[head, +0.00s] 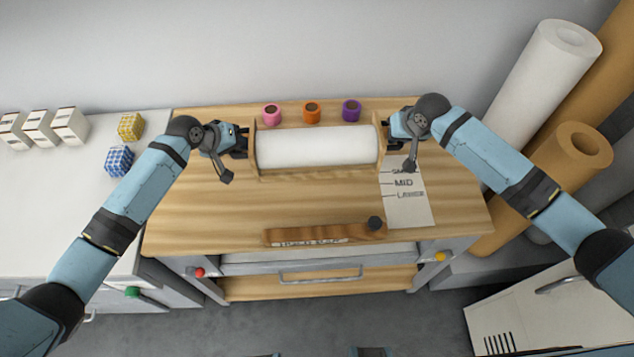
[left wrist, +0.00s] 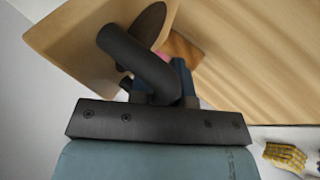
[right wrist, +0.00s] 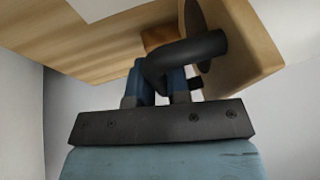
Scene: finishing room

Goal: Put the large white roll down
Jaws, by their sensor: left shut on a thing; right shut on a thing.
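The large white roll (head: 318,147) lies level between two upright wooden end panels of a holder (head: 381,150), over the back middle of the wooden bench top (head: 300,205). My left gripper (head: 240,142) is shut at the holder's left end. My right gripper (head: 394,130) is shut at its right end. The left wrist view shows a wooden panel (left wrist: 70,40) close beyond the fingers, and the right wrist view shows the other panel (right wrist: 250,45). The fingers' exact grip is partly hidden by dark parts. I cannot tell whether the holder touches the bench.
Pink (head: 271,114), orange (head: 312,112) and purple (head: 351,110) tape rolls stand behind it. A marked paper sheet (head: 407,205) lies at right, and a wooden bar (head: 310,236) with a dark knob lies in front. Tall rolls (head: 543,80) stand at right. Bench top between is clear.

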